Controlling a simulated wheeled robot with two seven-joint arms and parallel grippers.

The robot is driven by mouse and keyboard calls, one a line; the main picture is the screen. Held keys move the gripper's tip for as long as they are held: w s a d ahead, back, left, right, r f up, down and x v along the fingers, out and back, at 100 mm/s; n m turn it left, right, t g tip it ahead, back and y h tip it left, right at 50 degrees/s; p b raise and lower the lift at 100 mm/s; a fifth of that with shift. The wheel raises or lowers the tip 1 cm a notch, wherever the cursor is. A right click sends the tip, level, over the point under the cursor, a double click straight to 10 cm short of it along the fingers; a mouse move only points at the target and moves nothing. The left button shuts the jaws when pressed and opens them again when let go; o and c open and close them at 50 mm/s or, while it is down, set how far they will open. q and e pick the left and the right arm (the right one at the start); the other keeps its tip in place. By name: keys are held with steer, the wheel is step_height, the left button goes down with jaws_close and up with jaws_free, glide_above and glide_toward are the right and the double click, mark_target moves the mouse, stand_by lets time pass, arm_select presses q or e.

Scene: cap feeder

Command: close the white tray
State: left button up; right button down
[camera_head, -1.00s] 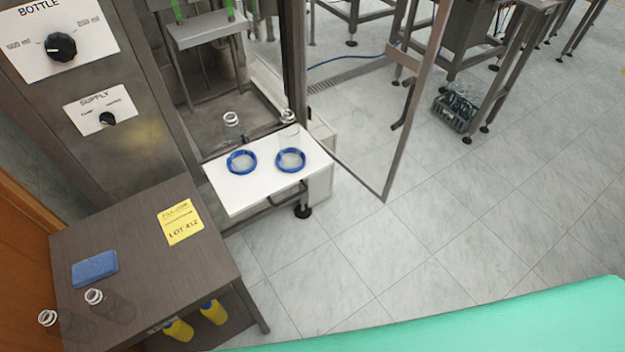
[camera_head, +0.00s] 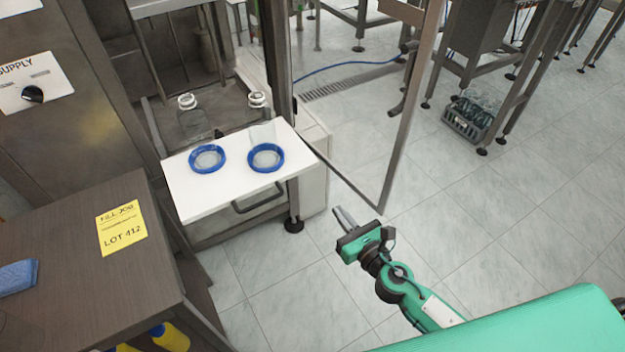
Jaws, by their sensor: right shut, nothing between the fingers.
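The white tray (camera_head: 190,199) sticks out from the front of the machine, with a dark handle (camera_head: 258,202) below its front edge. Two blue rings lie on it, a left one (camera_head: 222,158) and a right one (camera_head: 281,158). A clear bottle (camera_head: 190,122) stands behind the left ring, and another clear bottle (camera_head: 257,100) stands at the right ring. My right gripper (camera_head: 342,217) is shut and empty, in front of and to the right of the tray, apart from it. My left gripper is not in view.
An open glass door with a metal frame (camera_head: 398,160) stands right of the tray. A crate of bottles (camera_head: 467,117) is farther back.

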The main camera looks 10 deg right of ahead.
steer(key=p, duration=0.2)
glide_toward(305, 169)
steer(key=x, duration=0.5)
steer(key=shift+w, duration=0.4)
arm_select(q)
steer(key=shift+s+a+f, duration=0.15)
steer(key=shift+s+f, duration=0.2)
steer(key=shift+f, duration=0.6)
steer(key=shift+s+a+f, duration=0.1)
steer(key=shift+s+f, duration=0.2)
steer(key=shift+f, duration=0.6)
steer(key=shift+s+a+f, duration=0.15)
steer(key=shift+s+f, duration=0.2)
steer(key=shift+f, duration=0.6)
arm_select(e)
steer(key=shift+w+a, duration=0.2)
steer(key=shift+w, duration=0.3)
steer(key=shift+w, duration=0.15)
